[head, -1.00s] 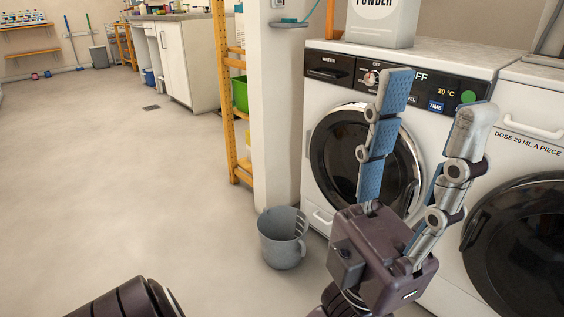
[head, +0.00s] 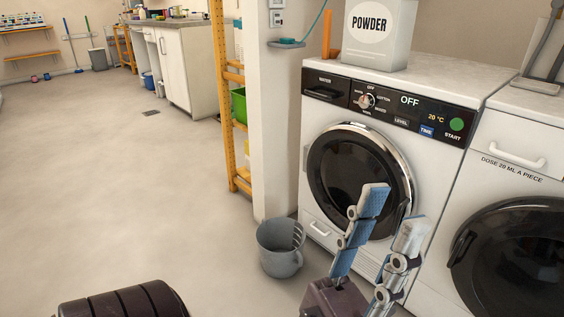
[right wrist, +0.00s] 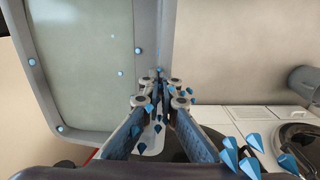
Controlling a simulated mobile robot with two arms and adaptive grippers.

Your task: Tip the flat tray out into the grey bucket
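The grey bucket (head: 280,262) stands upright on the floor in front of the left washing machine, in the head view. The flat tray (right wrist: 138,14) shows only in the right wrist view, with a grey rim and pale inside. My right gripper (right wrist: 160,92) is closed on the tray's edge. Several small blue cone-shaped pieces (right wrist: 231,155) show around the fingers and to the right; whether they lie on something or fall, I cannot tell. A few blue dots show on the tray.
Two washing machines stand at the right, the left one (head: 325,190) close to the bucket. A powder box (head: 376,40) stands on top of it. A white pillar (head: 270,130) and a yellow shelf rack (head: 222,100) stand behind the bucket. The floor at left is clear.

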